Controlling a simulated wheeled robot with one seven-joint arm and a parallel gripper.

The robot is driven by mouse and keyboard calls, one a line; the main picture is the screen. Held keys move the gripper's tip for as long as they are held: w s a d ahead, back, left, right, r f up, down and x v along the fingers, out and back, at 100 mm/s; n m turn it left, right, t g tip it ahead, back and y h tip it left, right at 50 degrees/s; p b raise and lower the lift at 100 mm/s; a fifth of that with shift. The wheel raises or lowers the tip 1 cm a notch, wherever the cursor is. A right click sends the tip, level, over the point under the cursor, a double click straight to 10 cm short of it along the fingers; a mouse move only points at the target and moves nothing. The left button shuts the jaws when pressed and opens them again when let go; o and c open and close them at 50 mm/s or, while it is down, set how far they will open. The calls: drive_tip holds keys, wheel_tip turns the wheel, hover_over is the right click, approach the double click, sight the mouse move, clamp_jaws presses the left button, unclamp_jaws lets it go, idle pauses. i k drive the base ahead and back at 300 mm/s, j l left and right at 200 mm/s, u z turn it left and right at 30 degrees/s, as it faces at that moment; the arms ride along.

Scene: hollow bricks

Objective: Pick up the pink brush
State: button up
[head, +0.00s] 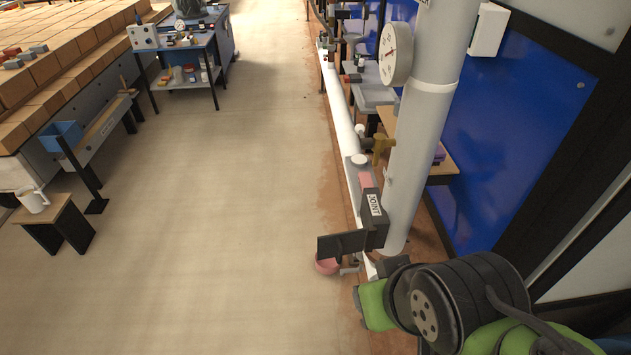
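I cannot pick out a pink brush with certainty. A small pink-purple thing (439,154) lies on a wooden shelf behind the white pipe, partly hidden by it. A reddish-pink round thing (327,267) sits low by the floor, partly covered by a dark plate, and a pink patch (366,180) shows on the grey piece above the "JOINT" label. None shows clear bristles or a handle. My green and black arm reaches in from the lower right. I cannot make out the fingers of my gripper, so its state and hold do not show.
A thick white pipe (414,140) with a round gauge (396,53) stands right of centre, close to my arm. A blue wall panel (512,120) is behind it. At left are a brick-topped bench (60,110) and a stool (55,222). The middle floor is clear.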

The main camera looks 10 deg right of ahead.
sight(365, 179)
drive_tip(key=i+j+u, duration=0.55)
drive_tip(key=i+j, duration=0.15)
drive_tip(key=i, duration=0.15)
drive_tip(key=i+j+u, duration=0.3)
drive_tip(key=i, duration=0.15)
drive_tip(key=i+z, duration=0.3)
drive_tip(key=i, duration=0.25)
drive_tip(key=i+z, duration=0.3)
drive_tip(key=i, duration=0.25)
drive_tip(key=i+j+z, duration=0.2)
drive_tip(key=i+z, duration=0.15)
drive_tip(key=i, duration=0.2)
drive_tip(key=i+l+z, duration=0.2)
drive_tip(key=z, duration=0.25)
drive_tip(key=i+l+z, duration=0.1)
drive_tip(key=i+z, duration=0.2)
drive_tip(key=z, duration=0.15)
drive_tip(key=i+z, duration=0.25)
drive_tip(key=z, duration=0.2)
drive_tip(key=i+j+z, duration=0.1)
drive_tip(key=i+z, duration=0.2)
drive_tip(key=z, duration=0.15)
drive_tip(key=i+j+z, duration=0.2)
drive_tip(key=z, duration=0.2)
drive_tip(key=i+j+z, duration=0.25)
drive_tip(key=z, duration=0.2)
drive_tip(key=i+j+z, duration=0.25)
drive_tip(key=i+z, duration=0.15)
drive_tip(key=i+j+z, duration=0.35)
drive_tip(key=i, duration=0.05)
